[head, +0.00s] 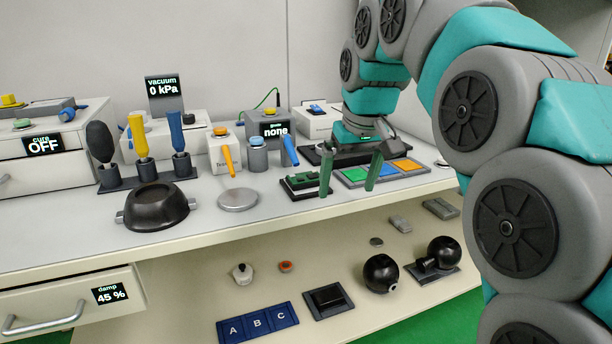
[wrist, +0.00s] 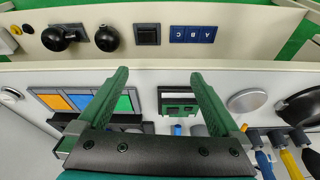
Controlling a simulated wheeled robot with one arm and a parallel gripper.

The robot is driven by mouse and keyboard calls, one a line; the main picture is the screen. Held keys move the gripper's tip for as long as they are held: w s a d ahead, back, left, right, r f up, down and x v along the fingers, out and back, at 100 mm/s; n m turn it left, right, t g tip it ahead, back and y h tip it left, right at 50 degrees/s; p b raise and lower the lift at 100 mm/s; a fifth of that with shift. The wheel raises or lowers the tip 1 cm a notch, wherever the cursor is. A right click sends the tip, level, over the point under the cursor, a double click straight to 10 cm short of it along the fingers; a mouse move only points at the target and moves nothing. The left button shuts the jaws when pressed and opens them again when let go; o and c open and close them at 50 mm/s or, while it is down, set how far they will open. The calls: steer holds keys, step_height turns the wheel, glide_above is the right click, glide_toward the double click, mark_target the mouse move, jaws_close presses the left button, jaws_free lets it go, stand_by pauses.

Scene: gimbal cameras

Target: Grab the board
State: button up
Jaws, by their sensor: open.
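The board looks like a small green circuit board (head: 302,182) with a dark block on it. It sits in a black holder (head: 311,194) on the upper worktop, left of the colored squares. My gripper (head: 347,190) is open, with its two green fingers pointing down and nothing between them. In the head view the left finger overlaps the right end of the board's holder. The wrist view shows the board (wrist: 178,109) between the fingers of my gripper (wrist: 160,74), nearer the right finger; contact cannot be told.
A tray of green, blue and orange squares (head: 383,173) lies right of the board. A round metal disc (head: 238,199) and a black pot (head: 155,207) stand to the left. A lower shelf holds black spheres.

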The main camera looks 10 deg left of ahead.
steer(key=n, duration=0.1)
glide_toward(305, 177)
steer(key=d, duration=0.1)
steer(key=t+y, duration=0.1)
steer(key=shift+s+p+x, duration=0.15)
steer(key=shift+p+x, duration=0.15)
steer(key=shift+x, duration=1.05)
steer(key=shift+s+p+x, duration=0.2)
steer(key=shift+p+x, duration=0.05)
steer(key=shift+x, duration=1.1)
steer(key=shift+s+p+x, duration=0.15)
steer(key=shift+p+x, duration=0.15)
steer(key=shift+x, duration=1.05)
steer(key=shift+f, duration=0.2)
steer(key=shift+c, duration=0.2)
steer(key=c, duration=1.1)
steer(key=shift+r, duration=0.2)
